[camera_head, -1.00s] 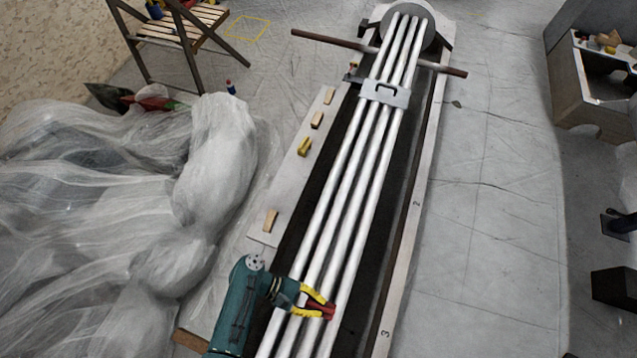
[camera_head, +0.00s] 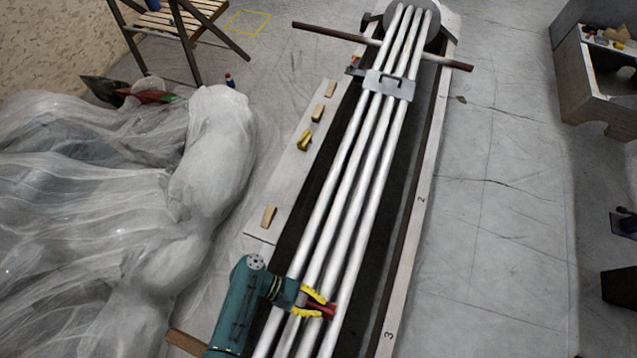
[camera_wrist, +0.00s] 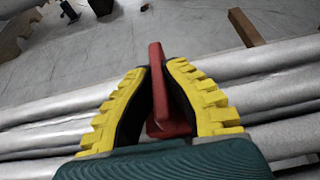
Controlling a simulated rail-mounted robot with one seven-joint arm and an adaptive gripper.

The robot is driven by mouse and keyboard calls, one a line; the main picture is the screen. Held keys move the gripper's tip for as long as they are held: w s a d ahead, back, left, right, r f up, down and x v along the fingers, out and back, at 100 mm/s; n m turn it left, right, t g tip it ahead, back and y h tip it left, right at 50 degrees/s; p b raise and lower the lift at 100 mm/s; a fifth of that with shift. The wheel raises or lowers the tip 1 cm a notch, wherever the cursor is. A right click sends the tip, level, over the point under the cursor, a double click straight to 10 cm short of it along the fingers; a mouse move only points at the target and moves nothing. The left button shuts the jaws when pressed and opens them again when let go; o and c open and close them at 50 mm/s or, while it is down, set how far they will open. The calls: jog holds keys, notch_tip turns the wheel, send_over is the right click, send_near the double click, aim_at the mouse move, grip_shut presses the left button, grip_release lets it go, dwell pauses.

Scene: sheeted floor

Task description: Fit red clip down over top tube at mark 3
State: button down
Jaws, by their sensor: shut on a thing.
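My gripper (camera_head: 322,303), with yellow fingers, is shut on the red clip (camera_head: 329,312) over the silver tubes (camera_head: 352,190). In the wrist view the red clip (camera_wrist: 157,85) stands between the two yellow fingers, with tubes (camera_wrist: 265,92) passing behind and to both sides. I cannot tell whether the clip touches a tube. The number 3 mark (camera_head: 388,336) is on the pale board right of the tubes, lower in the picture than the clip. The number 2 mark (camera_head: 420,199) is farther up.
A grey bracket (camera_head: 388,84) crosses the tubes near the far end, with a brown bar (camera_head: 340,35) beyond it. Plastic sheeting (camera_head: 120,220) is heaped at far left.

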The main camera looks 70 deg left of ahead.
jog(key=shift+f+b, duration=1.15)
jog(key=shift+f, duration=0.3)
jog(key=c, duration=1.2)
grip_release()
jog(key=shift+o, duration=0.2)
jog(key=shift+a, duration=0.1)
jog(key=v, duration=0.7)
jog(key=shift+s+a+r, duration=0.1)
jog(key=shift+s, duration=0.1)
